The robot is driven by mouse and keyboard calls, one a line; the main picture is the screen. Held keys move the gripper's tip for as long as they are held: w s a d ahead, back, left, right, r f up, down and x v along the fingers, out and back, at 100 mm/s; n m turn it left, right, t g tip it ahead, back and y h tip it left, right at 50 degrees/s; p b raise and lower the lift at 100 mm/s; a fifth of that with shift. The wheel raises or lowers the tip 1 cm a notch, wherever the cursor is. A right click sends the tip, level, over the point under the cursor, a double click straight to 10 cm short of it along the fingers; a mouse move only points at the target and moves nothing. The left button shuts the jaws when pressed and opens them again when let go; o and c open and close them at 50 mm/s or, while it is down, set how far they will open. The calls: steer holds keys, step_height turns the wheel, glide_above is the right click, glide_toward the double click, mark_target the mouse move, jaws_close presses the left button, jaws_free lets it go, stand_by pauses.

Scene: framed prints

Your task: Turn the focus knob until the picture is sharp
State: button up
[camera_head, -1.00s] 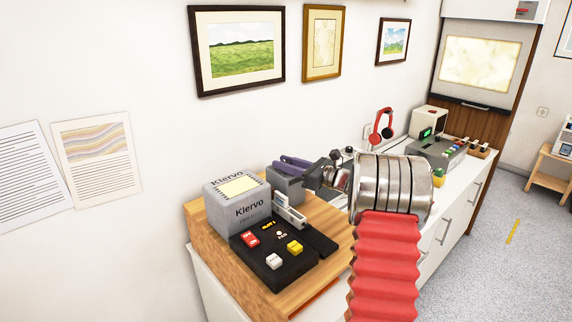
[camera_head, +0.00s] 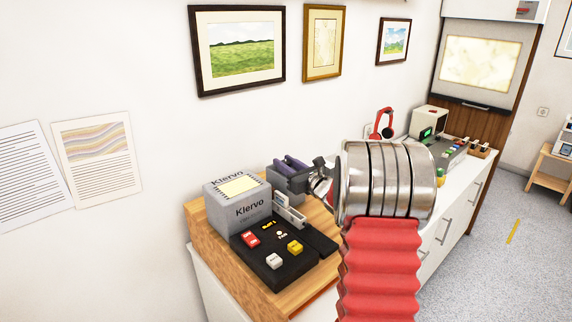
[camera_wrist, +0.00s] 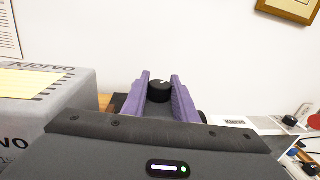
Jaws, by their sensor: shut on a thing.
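The focus knob (camera_wrist: 160,89) is black with a light mark on its top, in the middle of the wrist view. My gripper (camera_wrist: 162,92) has its two purple fingers on either side of the knob and is shut on it. The screen (camera_head: 480,63) at the upper right shows a pale yellowish picture with mottled, soft patches and no clear detail.
A black control panel (camera_head: 283,254) with red, white and yellow buttons lies in front of the Klervo box on the wooden top. Red headphones (camera_head: 382,123) and a grey console (camera_head: 440,150) stand farther along the counter. Framed prints hang on the wall behind.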

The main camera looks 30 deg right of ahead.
steer(key=shift+r, duration=0.2)
steer(key=o, duration=1.1)
steer(key=shift+f, duration=0.15)
steer(key=shift+c, duration=0.2)
steer(key=shift+s, duration=0.1)
steer(key=s, duration=1.3)
steer(key=shift+s+d, duration=0.2)
steer(key=shift+s, duration=0.1)
steer(key=shift+a, duration=0.1)
